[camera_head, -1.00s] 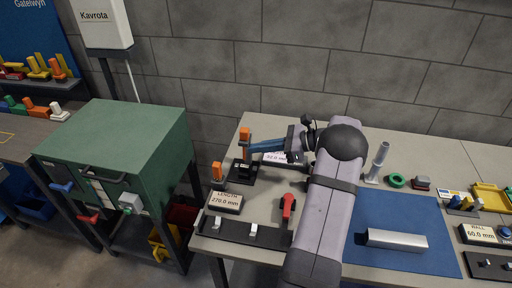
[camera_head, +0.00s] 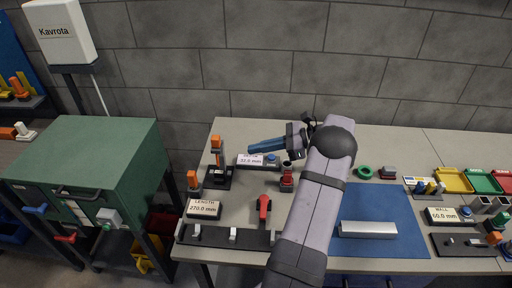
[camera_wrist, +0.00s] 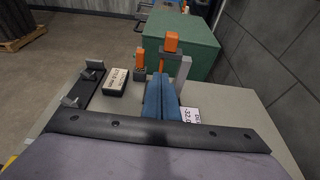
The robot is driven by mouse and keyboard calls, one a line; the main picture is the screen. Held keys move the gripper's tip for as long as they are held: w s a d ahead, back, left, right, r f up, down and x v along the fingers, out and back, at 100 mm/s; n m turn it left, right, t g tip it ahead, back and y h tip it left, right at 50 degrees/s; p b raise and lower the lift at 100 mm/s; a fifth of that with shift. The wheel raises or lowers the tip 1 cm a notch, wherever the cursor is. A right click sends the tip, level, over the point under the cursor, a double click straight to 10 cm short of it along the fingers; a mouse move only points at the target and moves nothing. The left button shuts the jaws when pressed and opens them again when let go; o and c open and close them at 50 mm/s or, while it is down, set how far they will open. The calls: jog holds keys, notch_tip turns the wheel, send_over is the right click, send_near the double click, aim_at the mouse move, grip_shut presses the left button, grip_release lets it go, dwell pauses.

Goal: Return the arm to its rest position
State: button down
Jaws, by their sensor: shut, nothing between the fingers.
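My gripper (camera_head: 252,150) has blue fingers and hangs over the back left part of the bench, pointing left. In the wrist view its two fingers (camera_wrist: 159,80) lie side by side, shut, with nothing between them. An orange-topped upright device (camera_head: 217,152) on a black base stands left of the fingertips, with a gap in the head view. In the wrist view its orange top (camera_wrist: 171,42) shows just beyond the fingertips. My forearm crosses the bench and hides part of it.
A white-labelled display (camera_head: 250,161) lies just below my fingers. A length display (camera_head: 203,209), a red-handled tool (camera_head: 264,206) and a black rail (camera_head: 222,237) lie nearer the front. A metal channel (camera_head: 368,230) lies on a blue mat (camera_head: 400,254). A green cabinet (camera_head: 100,150) stands left.

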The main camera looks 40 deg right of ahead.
jog(key=s+a+f+n+g+h, duration=0.15)
jog(key=a+n+g, duration=0.3)
jog(key=a, duration=0.65)
jog(key=s+a+f+n+g+h, duration=0.15)
jog(key=a+n+g, duration=0.35)
jog(key=a, duration=0.6)
jog(key=s+a+f+n+h, duration=0.2)
jog(key=s+a+n+h, duration=0.15)
jog(key=s+n, duration=0.5)
jog(key=s+a+f+n+h, duration=0.1)
jog(key=s+a+n+h, duration=0.2)
jog(key=s+a+n, duration=0.35)
notch_tip(320, 180, down, 12)
jog(key=d+n+b, duration=0.1)
jog(key=n+b, duration=0.1)
jog(key=b, duration=1)
jog(key=shift+s+d, duration=0.2)
jog(key=shift+s, duration=0.05)
